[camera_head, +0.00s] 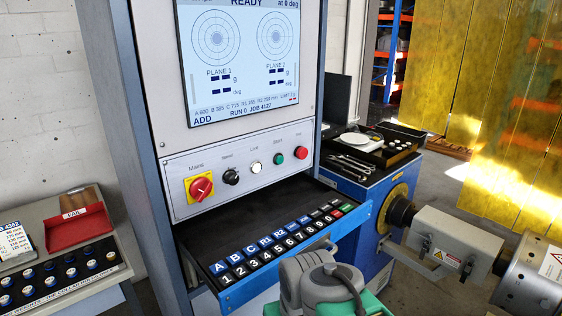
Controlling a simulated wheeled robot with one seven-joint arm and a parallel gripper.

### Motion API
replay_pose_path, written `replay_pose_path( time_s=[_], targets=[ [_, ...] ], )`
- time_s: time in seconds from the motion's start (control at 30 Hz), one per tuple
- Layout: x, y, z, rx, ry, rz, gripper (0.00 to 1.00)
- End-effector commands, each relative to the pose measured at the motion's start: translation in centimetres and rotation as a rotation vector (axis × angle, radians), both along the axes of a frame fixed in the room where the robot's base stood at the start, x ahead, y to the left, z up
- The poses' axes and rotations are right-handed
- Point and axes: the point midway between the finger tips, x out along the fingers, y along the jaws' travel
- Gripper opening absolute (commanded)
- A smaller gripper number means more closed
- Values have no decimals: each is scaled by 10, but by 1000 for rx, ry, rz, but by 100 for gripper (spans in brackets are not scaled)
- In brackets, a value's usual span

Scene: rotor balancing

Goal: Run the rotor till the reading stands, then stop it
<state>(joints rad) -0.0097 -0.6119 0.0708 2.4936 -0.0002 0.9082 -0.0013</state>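The screen (250,60) reads READY and RUN 0, JOB 4127. PLANE 1 and PLANE 2 show dark dashes for g and deg under two polar dials. On the panel below are a green button (278,159), a red button (301,153) at the far right, and a white lamp or button (255,167). A grey cylindrical body with warning labels, seemingly the rotor or its housing (535,278), is partly cut off at the right. Grey links of my arm show at the bottom middle; my gripper's fingers are not in view.
A red mains switch (201,188) on yellow and a black knob (231,177) sit left on the panel. A keypad drawer (205,228) juts out below. A red FAIL tray (75,230) stands left. Tools lie on a blue cabinet (352,187) behind.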

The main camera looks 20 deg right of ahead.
Motion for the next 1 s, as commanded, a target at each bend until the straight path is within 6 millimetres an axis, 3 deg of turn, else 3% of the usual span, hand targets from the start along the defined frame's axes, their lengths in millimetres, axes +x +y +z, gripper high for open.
replay_pose_path(
  time_s=[0.23, 1.0],
  targets=[
    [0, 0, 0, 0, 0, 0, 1],
    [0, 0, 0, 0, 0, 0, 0]
  ],
)
